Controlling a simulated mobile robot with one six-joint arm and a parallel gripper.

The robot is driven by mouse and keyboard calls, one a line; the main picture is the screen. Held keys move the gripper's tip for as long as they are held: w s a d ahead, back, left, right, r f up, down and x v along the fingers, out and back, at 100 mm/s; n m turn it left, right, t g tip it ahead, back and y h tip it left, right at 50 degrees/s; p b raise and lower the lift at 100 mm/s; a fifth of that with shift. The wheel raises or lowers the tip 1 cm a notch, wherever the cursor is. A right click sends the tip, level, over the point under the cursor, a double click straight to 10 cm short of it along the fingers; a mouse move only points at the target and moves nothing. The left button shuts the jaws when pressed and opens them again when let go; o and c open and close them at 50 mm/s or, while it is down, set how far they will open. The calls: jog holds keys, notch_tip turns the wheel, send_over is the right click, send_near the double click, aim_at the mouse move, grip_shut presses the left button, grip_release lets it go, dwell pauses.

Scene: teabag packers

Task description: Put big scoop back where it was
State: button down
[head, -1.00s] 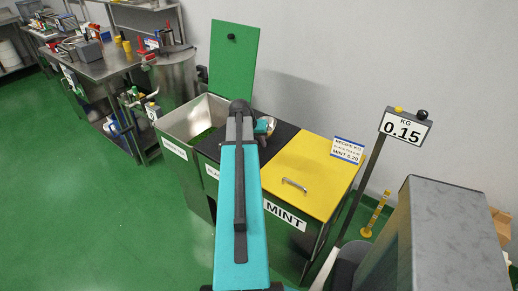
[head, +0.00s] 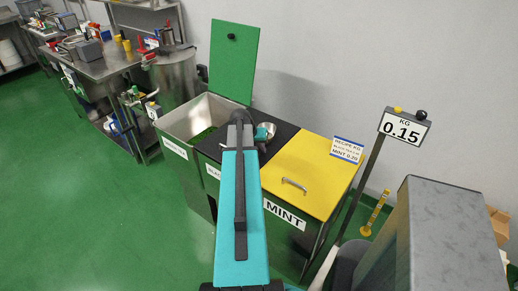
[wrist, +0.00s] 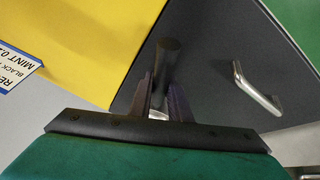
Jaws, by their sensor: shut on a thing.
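My gripper (wrist: 162,92) is shut on the black handle of the big scoop (wrist: 169,58) in the wrist view. A bit of bright metal shows between the fingers; the rest of the scoop is hidden there. In the head view, the scoop's silver bowl (head: 267,129) shows just right of my arm, over the black bin lid (head: 285,138). My fingers are hidden behind my arm in that view. I cannot tell whether the scoop touches the lid.
The black lid's metal handle (wrist: 255,88) stands up beside the scoop. The yellow MINT lid (head: 310,165) is closed. The green lid (head: 234,62) stands open over a bin (head: 177,128) with green contents.

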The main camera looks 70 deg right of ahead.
jog(key=c, duration=1.7)
grip_release()
jog(key=shift+o, duration=0.2)
jog(key=shift+a+r, duration=0.1)
jog(key=shift+r, duration=0.05)
jog(key=b+v, duration=0.2)
jog(key=v, duration=0.9)
jog(key=shift+r, duration=0.35)
jog(key=shift+a, duration=0.1)
